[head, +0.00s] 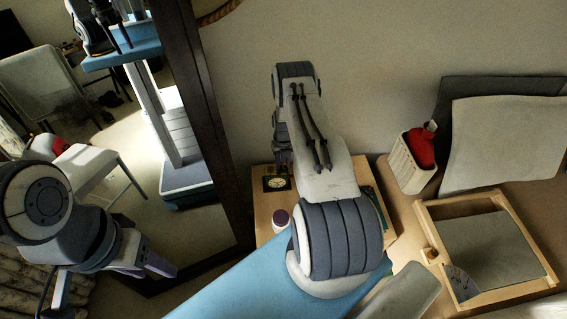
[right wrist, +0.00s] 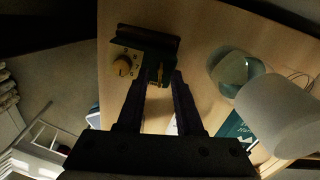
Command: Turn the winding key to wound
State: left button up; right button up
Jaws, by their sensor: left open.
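My left gripper (head: 160,266) is open, empty and far from the box, at lower left.
On the right are a basket (head: 405,166) with a red item and a wooden framed tray (head: 424,212). A dark-framed mirror (head: 215,125) stands at left. A pale cylinder (right wrist: 278,112) lies right of my right gripper.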

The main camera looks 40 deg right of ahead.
aim_at(283, 166)
notch_tip(283, 166, up, 10)
jog(key=b, duration=0.2)
jog(key=shift+r, duration=0.2)
dwell(0.5)
jog(key=s+a+r+n, duration=0.1)
jog(key=a+r+n, duration=0.95)
jog(key=a, duration=0.25)
jog(key=s+a+r+n, duration=0.1)
jog(key=a+r+n, duration=0.8)
jog(key=a+n, duration=0.3)
jog(key=s+a+r+n, duration=0.7)
jog(key=s+a+n, duration=0.3)
jog(key=s+a+r+n, duration=0.1)
jog(key=s+n, duration=0.7)
jog(key=s+a+r+n, duration=0.1)
jog(key=s+a+n, duration=0.1)
jog(key=s+n, duration=0.5)
jog(key=shift+s+r+n+y, duration=0.3)
jog(key=shift+s+n+y, duration=0.1)
jog(key=shift+s, duration=0.15)
